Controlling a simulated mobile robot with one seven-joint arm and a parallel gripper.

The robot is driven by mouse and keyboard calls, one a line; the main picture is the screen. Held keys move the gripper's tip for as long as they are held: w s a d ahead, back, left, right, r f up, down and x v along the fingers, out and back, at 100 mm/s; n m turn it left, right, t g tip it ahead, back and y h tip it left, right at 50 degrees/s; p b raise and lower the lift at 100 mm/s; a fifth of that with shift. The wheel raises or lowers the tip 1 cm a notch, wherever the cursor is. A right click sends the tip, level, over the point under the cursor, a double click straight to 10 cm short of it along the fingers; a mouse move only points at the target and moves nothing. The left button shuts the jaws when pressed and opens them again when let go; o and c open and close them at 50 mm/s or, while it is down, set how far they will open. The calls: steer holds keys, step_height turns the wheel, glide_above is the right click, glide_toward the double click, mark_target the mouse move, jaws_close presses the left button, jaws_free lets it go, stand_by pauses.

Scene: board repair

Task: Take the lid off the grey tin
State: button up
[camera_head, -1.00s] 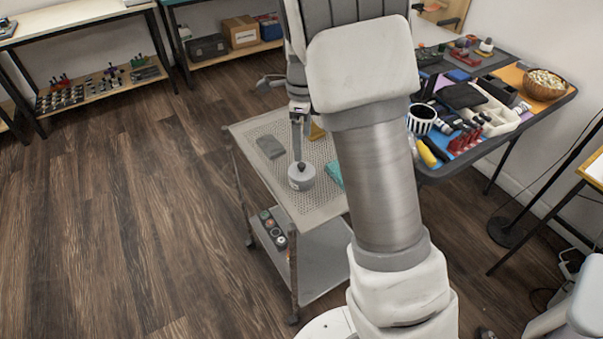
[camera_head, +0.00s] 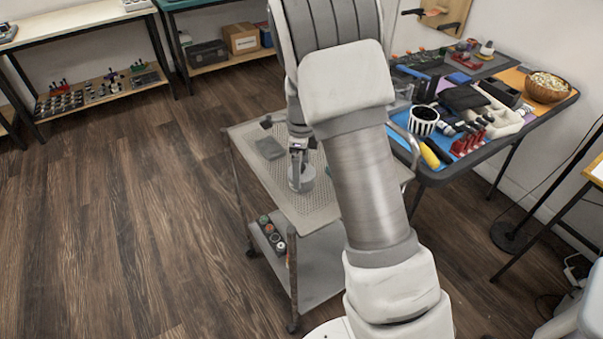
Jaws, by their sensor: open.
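The grey tin (camera_head: 307,180) stands upright on the perforated top of a trolley (camera_head: 291,206). It is a small, round, light grey tin. My gripper (camera_head: 299,176) points down right over it, with the fingers at the level of the lid. The fingers cover the lid's dark knob and part of the tin. The jaws are open; at this size I cannot tell whether they touch the lid.
A dark grey flat block (camera_head: 269,149) lies on the trolley top, left of the tin. Several small round items (camera_head: 272,236) sit on the lower shelf. A crowded table (camera_head: 440,177) stands to the right, with a striped cup (camera_head: 424,121) and a wooden bowl (camera_head: 546,88).

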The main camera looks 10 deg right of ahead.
steer(key=c, duration=1)
steer(key=shift+r, duration=0.1)
